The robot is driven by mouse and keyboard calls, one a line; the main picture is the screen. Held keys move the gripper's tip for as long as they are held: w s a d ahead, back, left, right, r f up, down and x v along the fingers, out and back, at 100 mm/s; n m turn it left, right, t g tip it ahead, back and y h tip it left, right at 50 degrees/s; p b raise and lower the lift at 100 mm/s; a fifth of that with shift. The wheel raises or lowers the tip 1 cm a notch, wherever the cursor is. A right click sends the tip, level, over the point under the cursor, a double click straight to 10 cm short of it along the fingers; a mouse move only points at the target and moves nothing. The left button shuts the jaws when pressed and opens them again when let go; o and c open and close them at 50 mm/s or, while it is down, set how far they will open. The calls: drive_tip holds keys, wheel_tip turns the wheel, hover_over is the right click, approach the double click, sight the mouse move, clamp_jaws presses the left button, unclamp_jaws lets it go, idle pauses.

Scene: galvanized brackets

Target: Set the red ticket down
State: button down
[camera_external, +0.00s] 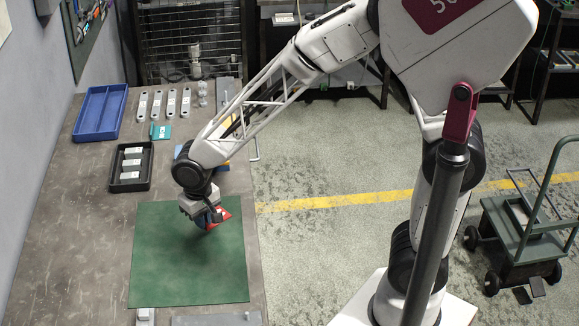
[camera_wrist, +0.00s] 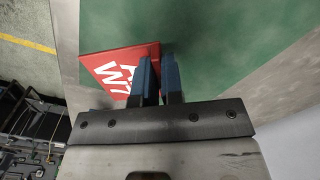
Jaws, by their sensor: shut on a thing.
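The red ticket (camera_wrist: 108,70) carries white lettering, part of it hidden by a finger. My gripper (camera_wrist: 159,75) has blue fingers, shut on the ticket's edge in the wrist view. In the external view the ticket (camera_external: 222,215) shows as a small red patch at my gripper (camera_external: 207,222), over the upper right part of the green mat (camera_external: 180,265). I cannot tell whether the ticket touches the mat.
A blue divided tray (camera_external: 84,128), a black tray (camera_external: 118,184) with several light parts, a row of brackets (camera_external: 171,103) and a teal card (camera_external: 161,132) lie beyond the mat. A grey bracket (camera_external: 146,315) lies at the front. Most of the mat is bare.

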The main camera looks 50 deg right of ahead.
drive_tip(key=shift+n, duration=0.8)
drive_tip(key=s, duration=0.3)
drive_tip(key=s+f, duration=0.1)
drive_tip(key=s, duration=0.3)
drive_tip(key=s+f, duration=0.1)
drive_tip(key=s, duration=0.3)
drive_tip(key=shift+a, duration=0.35)
drive_tip(key=shift+w, duration=0.15)
hover_over(175, 259)
drive_tip(key=shift+f, duration=0.7)
drive_tip(key=shift+f, duration=1.75)
drive_tip(key=shift+f, duration=0.1)
